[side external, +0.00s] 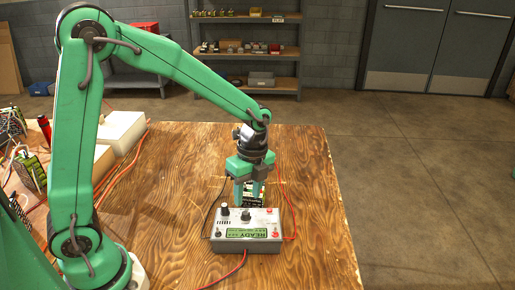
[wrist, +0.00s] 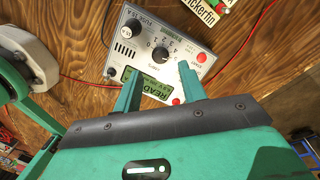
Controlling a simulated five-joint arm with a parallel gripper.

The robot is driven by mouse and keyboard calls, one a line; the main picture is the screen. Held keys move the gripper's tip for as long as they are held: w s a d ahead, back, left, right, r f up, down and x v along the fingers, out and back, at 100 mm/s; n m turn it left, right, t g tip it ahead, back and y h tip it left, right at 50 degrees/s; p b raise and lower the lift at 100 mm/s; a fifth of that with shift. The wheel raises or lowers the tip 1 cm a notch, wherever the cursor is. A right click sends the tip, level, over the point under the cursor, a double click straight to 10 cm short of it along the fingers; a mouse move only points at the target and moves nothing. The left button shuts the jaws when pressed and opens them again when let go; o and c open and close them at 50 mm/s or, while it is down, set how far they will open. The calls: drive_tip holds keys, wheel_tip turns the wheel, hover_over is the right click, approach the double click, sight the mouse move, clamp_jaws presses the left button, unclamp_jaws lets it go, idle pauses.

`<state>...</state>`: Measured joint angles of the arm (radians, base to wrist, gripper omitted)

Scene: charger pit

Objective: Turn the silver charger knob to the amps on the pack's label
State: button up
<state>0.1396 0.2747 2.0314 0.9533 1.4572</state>
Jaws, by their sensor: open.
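The silver charger (side external: 270,243) sits on the wooden table below my gripper (side external: 248,200). In the wrist view the charger (wrist: 120,62) shows a dark round knob (wrist: 161,53) ringed by printed numbers, too small to read surely. This knob (side external: 246,214) also shows in the side view. My gripper (wrist: 159,68) is open, its green fingers apart and either side of the knob in the picture; whether they touch it I cannot tell. The pack (wrist: 207,14) lies beyond the charger, cut off by the frame; its label shows "ckerfin", and no amps figure is readable.
A second black knob (wrist: 132,27) stands on the charger beside the dial. A green display (wrist: 150,83) reads "READY" in part. White blocks (side external: 121,131) stand at the table's left; the right side is clear.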

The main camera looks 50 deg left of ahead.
sight(246, 212)
drive_tip(key=shift+s+f, duration=0.2)
drive_tip(key=shift+f, duration=1.15)
drive_tip(key=shift+s+f, duration=0.15)
drive_tip(key=shift+f, duration=1.15)
drive_tip(key=shift+c, duration=0.2)
clamp_jaws()
